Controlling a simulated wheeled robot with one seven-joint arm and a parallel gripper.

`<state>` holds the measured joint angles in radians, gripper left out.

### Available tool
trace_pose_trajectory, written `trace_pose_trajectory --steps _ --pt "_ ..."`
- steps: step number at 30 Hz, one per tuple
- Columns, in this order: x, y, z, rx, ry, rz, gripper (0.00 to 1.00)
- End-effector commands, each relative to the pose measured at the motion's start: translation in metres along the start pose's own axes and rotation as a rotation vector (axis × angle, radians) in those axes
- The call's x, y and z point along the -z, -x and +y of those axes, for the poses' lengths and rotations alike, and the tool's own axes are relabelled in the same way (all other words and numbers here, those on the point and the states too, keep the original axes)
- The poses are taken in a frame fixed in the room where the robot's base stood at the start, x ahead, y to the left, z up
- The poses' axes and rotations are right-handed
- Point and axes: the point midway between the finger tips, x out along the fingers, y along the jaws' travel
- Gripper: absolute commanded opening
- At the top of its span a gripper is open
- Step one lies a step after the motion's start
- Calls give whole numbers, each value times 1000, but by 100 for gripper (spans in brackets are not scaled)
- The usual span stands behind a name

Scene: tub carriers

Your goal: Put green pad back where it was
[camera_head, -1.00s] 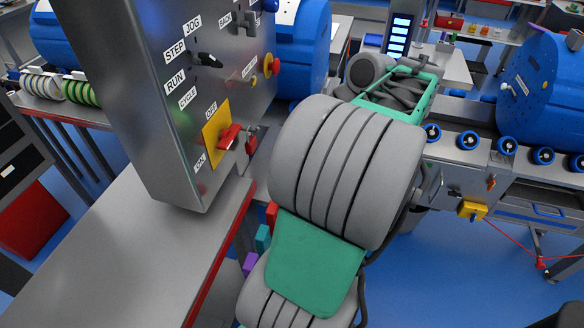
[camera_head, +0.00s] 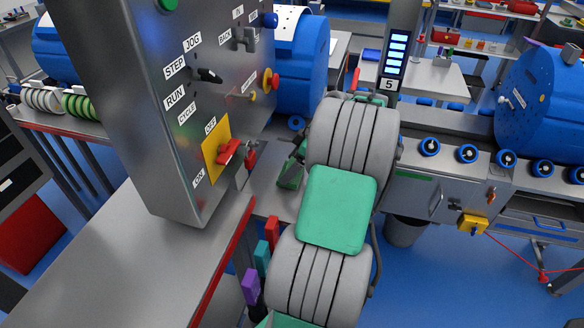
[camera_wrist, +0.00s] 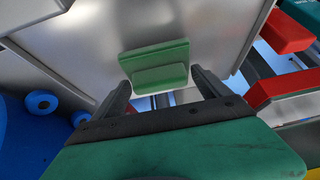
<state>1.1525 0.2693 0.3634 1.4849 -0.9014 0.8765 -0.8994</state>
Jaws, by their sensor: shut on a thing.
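The green pad (camera_wrist: 154,66) is a stepped green block between my fingertips in the wrist view. My gripper (camera_wrist: 160,78) is shut on it, with one dark finger at each side. A metal surface lies beyond the pad. In the head view my gripper is mostly hidden behind my arm. A green piece (camera_head: 290,176), likely the held pad, shows left of my arm, beside the grey control cabinet. I cannot tell whether the pad touches anything.
A red block (camera_head: 272,230), a teal block (camera_head: 262,253) and a purple block (camera_head: 250,282) stand in a row by the red-edged bench (camera_head: 130,265). The control cabinet (camera_head: 190,110) with switches rises close left. A roller conveyor (camera_head: 450,150) runs at right.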

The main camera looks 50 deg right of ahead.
Motion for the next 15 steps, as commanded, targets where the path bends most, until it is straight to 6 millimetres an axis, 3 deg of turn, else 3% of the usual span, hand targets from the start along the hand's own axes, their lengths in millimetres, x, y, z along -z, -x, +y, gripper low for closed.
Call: trace_pose_trajectory --steps 2,12,13,15 --pt "-5 -9 0 1 0 0 43" --pt "-9 -13 0 -1 -1 0 43" --pt "-8 -12 0 -1 -1 0 89" --pt "-8 -12 0 -1 -1 0 95"
